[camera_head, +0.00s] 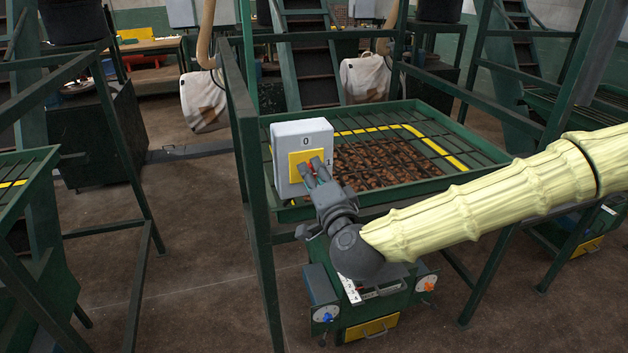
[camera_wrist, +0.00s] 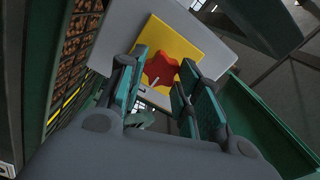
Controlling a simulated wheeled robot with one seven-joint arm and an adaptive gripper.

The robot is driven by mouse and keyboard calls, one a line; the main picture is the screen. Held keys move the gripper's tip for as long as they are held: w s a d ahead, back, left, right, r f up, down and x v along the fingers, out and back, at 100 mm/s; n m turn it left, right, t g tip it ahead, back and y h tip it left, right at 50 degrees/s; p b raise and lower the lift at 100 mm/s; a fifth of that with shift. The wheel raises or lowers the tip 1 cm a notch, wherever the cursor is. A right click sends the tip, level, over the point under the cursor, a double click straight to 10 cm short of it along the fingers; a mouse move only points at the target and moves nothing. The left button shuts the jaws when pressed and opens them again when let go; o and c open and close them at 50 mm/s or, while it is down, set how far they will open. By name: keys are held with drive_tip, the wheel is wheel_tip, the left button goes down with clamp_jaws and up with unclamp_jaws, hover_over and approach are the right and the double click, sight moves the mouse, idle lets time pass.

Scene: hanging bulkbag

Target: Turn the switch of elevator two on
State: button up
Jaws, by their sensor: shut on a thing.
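The switch box (camera_head: 303,137) is a light grey box with a yellow plate (camera_head: 296,172), mounted on a green post. A "0" shows above the plate and a "1" to its right. In the wrist view, a red star-shaped knob (camera_wrist: 161,68) sits on the yellow plate (camera_wrist: 186,40). My gripper (camera_head: 313,168) reaches the plate from the front, and its fingers (camera_wrist: 160,82) are on both sides of the knob, shut on it. The fingers hide most of the knob in the head view. Which mark the knob points to cannot be told.
Behind the box is a green grated hopper (camera_head: 462,156) filled with brown material. A green frame post (camera_head: 250,200) stands just left of the box. Below my gripper is a green unit with dials (camera_head: 372,318). White bags (camera_head: 365,78) hang farther back.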

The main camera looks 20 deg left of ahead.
idle(0.4)
drive_tip(key=o, duration=1)
drive_tip(key=v, duration=0.7)
drive_tip(key=shift+s+d, duration=0.2)
drive_tip(key=shift+s, duration=0.05)
